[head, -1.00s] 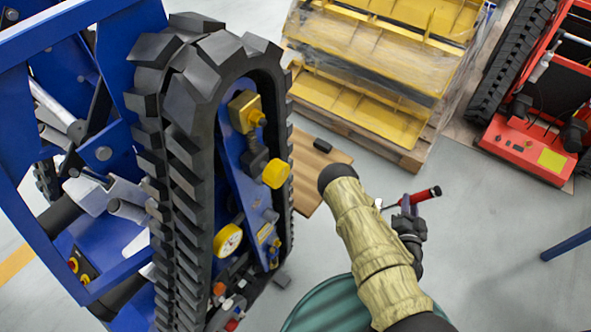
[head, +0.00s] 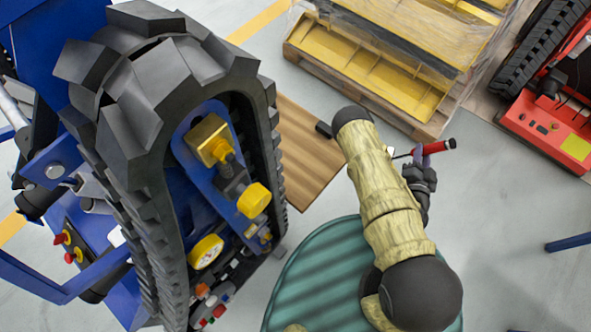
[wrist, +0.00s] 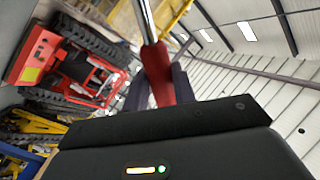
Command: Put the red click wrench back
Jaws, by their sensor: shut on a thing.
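The red click wrench (head: 439,147) is in my gripper (head: 418,160), which is shut on it. In the head view its red handle with a dark end points right, and its thin metal shaft points left toward my sleeved arm. In the wrist view the red handle (wrist: 158,75) runs up between the jaws and the bright shaft leaves the top of the picture. My gripper holds the wrench in the air, right of my arm. The wrench's far end is partly hidden by my arm in the head view. No holder for the wrench can be made out.
A blue tracked carrier (head: 150,120) with a black track stands close at left. A teal ribbed drum (head: 315,285) is below my arm. A wooden board (head: 310,165) lies behind it. Yellow parts on a pallet (head: 350,85) and a red carrier (head: 545,130) stand behind.

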